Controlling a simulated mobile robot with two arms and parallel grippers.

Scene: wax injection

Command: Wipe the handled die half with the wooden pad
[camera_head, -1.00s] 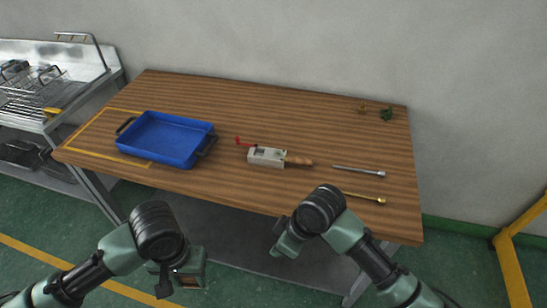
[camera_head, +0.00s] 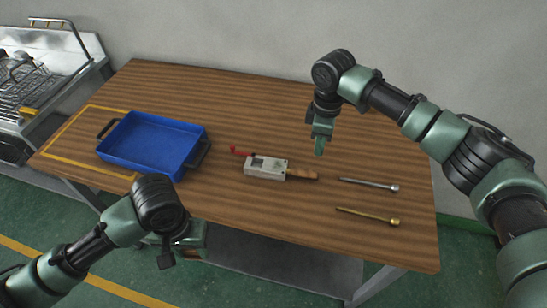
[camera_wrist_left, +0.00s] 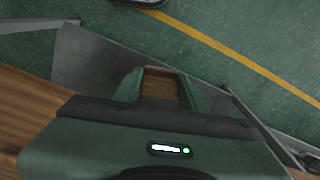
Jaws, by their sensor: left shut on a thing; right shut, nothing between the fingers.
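The handled die half (camera_head: 265,168) is a pale grey metal block with a wooden handle (camera_head: 302,175) on its right. It lies flat near the table's middle, with a small red part at its left. My left gripper (camera_wrist_left: 160,84) is shut on the brown wooden pad (camera_wrist_left: 159,90), shown between its fingers in the left wrist view. In the head view my left gripper (camera_head: 185,245) is in front of the table's near edge, apart from the die half. My right gripper (camera_head: 319,148) is shut and empty, above the table to the upper right of the die half.
A blue tray (camera_head: 152,142) with dark handles stands at the left. A silver rod (camera_head: 368,184) and a brass rod (camera_head: 367,215) lie at the right. A metal bench with racks (camera_head: 30,85) stands beyond the left edge. The table's back middle is clear.

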